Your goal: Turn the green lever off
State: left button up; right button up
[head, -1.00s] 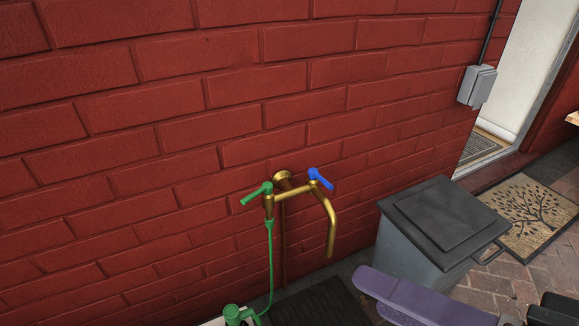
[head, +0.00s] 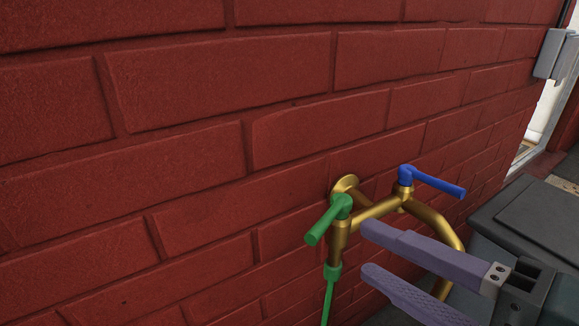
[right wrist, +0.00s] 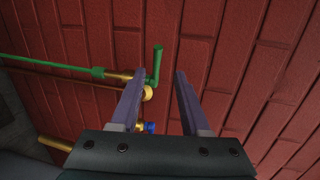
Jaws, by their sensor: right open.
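The green lever (head: 328,219) sits on the left end of a brass double tap (head: 376,212) on the brick wall. Its handle points toward the lower left in the head view. The lever also shows in the right wrist view (right wrist: 157,64), just beyond the left finger's tip. A blue lever (head: 430,181) is on the tap's right end. My right gripper (head: 364,251) is open and empty, its purple fingers just right of the green lever and in front of the brass pipe. I see no contact with the lever. My left gripper is not in view.
A green hose (head: 328,299) hangs below the green lever. The red brick wall (head: 180,120) stands close behind the tap. A dark-lidded grey bin (head: 530,215) is at the right. A grey wall box (head: 556,55) is at the upper right. The space left of the lever is clear.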

aim_at(321, 223)
jog(key=b+x, duration=0.1)
jog(key=x, duration=0.3)
jog(key=b+x, duration=0.1)
jog(key=x, duration=0.3)
jog(key=shift+w+a+f, duration=0.2)
jog(key=shift+f, duration=0.1)
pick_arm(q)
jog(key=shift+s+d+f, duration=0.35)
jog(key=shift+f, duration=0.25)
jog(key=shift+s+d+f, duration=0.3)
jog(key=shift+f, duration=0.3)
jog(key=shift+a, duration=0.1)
pick_arm(e)
jog(key=shift+c, duration=0.3)
jog(key=shift+c, duration=0.8)
grip_shut()
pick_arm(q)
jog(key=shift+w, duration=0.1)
